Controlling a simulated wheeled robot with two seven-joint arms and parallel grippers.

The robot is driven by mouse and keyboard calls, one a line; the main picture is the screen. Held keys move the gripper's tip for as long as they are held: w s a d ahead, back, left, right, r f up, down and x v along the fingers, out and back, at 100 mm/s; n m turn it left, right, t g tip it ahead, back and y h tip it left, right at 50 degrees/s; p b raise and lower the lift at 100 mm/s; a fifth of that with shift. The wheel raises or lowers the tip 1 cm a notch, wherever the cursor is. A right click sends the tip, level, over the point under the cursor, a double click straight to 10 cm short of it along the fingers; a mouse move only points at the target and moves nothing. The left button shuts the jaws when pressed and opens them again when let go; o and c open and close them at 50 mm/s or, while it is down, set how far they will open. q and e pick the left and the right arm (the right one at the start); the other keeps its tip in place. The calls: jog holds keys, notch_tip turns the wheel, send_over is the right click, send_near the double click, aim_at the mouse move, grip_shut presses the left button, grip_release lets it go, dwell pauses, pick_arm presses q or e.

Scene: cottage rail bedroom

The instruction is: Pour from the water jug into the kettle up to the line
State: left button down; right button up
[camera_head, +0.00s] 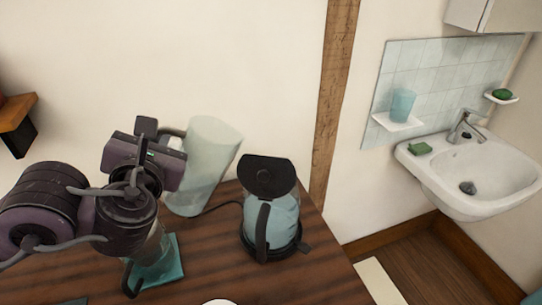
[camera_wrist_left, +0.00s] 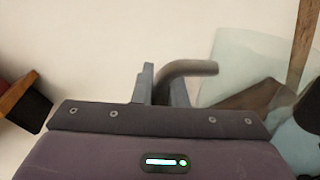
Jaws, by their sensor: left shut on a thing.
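The water jug (camera_head: 208,160) is a tall, pale translucent vessel at the back of the wooden table, left of the kettle, leaning right. My left gripper (camera_head: 167,143) is shut on its dark handle, which shows between the fingers in the left wrist view (camera_wrist_left: 188,68). I cannot tell whether the jug's base touches the table. The kettle (camera_head: 284,219) has a bluish see-through body, black lid, handle and base, and stands upright on the table. Its fill line is too small to make out. My right gripper is not in view.
A clear glass vessel with a dark handle (camera_head: 128,279) stands on a teal mat (camera_head: 168,268), partly hidden by my left arm. A dark cord runs left from the kettle. A white round thing (camera_head: 219,302) lies at the front edge. A washbasin (camera_head: 480,172) is far right.

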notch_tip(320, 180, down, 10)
jog(key=b, duration=0.9)
pick_arm(q)
jog(key=s+a+f+n+t+b, duration=0.1)
jog(key=a+f+n+b, duration=0.2)
jog(key=f, duration=0.4)
jog(key=shift+a+n+b, duration=0.3)
jog(key=shift+a+n, duration=0.3)
jog(key=shift+n, duration=0.7)
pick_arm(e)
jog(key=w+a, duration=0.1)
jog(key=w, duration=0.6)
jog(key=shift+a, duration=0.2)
